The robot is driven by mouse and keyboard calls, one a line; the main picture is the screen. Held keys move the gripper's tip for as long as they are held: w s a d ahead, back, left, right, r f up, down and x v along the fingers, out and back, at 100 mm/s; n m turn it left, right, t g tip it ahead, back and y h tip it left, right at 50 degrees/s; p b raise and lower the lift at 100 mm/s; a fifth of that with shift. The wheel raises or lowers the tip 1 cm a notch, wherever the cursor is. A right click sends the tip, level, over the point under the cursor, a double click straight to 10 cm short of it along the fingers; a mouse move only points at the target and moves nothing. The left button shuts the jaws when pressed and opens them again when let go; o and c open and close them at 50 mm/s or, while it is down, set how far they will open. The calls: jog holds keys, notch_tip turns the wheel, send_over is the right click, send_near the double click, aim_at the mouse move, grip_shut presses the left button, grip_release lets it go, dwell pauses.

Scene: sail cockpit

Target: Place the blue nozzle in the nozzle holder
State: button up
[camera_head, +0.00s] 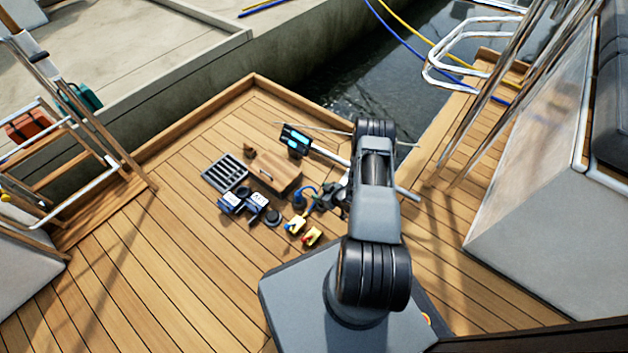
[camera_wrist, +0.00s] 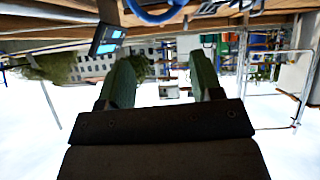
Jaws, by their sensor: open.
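A small yellow piece with a blue part (camera_head: 294,226), which may be the blue nozzle, lies on the wooden deck left of my arm. A similar yellow piece with a red part (camera_head: 312,237) lies just in front of it. Two dark blocks with pale tops (camera_head: 231,203) (camera_head: 258,203) stand to their left; I cannot tell whether either is the nozzle holder. My gripper (camera_wrist: 162,80) is open and empty, its two green fingers apart in the wrist view. In the head view it is small and dark (camera_head: 335,200), close to the blue hose and hard to make out.
A blue hose (camera_head: 308,193) curls beside my gripper and also shows in the wrist view (camera_wrist: 155,14).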

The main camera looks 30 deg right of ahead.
jog(key=w+d+r+g+h, duration=0.1)
jog(key=w+d+r+h, duration=0.15)
jog(key=r, duration=0.45)
jog(key=w+d+r+g+h, duration=0.1)
jog(key=w+r, duration=0.3)
jog(key=r, duration=0.3)
notch_tip(320, 180, up, 14)
jog(key=s+a+m+g+h, duration=0.1)
jog(key=a+m+g+h, duration=0.1)
jog(key=a, duration=0.1)
jog(key=s+a+r+m+g, duration=0.1)
jog(key=s+a+r+g, duration=0.1)
jog(key=s+a+r, duration=0.4)
jog(key=s+a+r+m+g+y, duration=0.1)
jog(key=s+a+r, duration=0.6)
jog(key=s, duration=0.9)
notch_tip(320, 180, up, 4)
jog(key=shift+f+m+g, duration=0.15)
jog(key=shift+m+g, duration=0.25)
jog(key=shift+m, duration=0.3)
